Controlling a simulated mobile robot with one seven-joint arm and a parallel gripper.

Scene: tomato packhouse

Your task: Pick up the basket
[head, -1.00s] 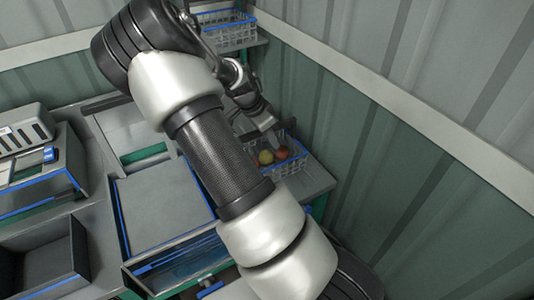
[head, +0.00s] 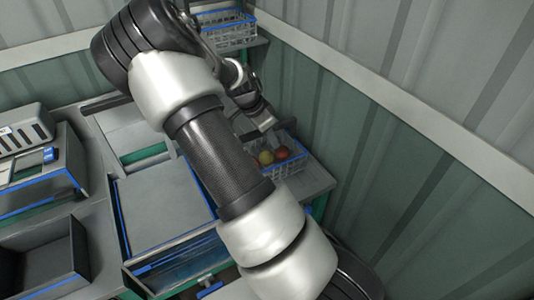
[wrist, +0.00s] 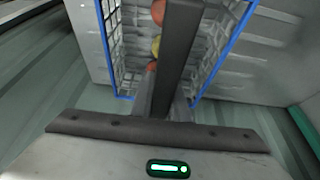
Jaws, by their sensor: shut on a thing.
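The basket (head: 294,167) is white wire with a blue rim and stands on a grey shelf by the green wall in the head view. Red and yellow round fruit, likely tomatoes, lie in it. In the wrist view the basket (wrist: 222,50) lies around and beyond my gripper (wrist: 175,45), with fruit partly behind the dark fingers. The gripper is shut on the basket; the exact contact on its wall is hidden.
Another white basket with a blue rim (head: 232,38) stands on a shelf at the back. The corrugated wall (head: 400,190) is close on the right. Grey worktables with a blue-edged tray (head: 165,205) and an open grey bin (head: 55,258) stand on the left.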

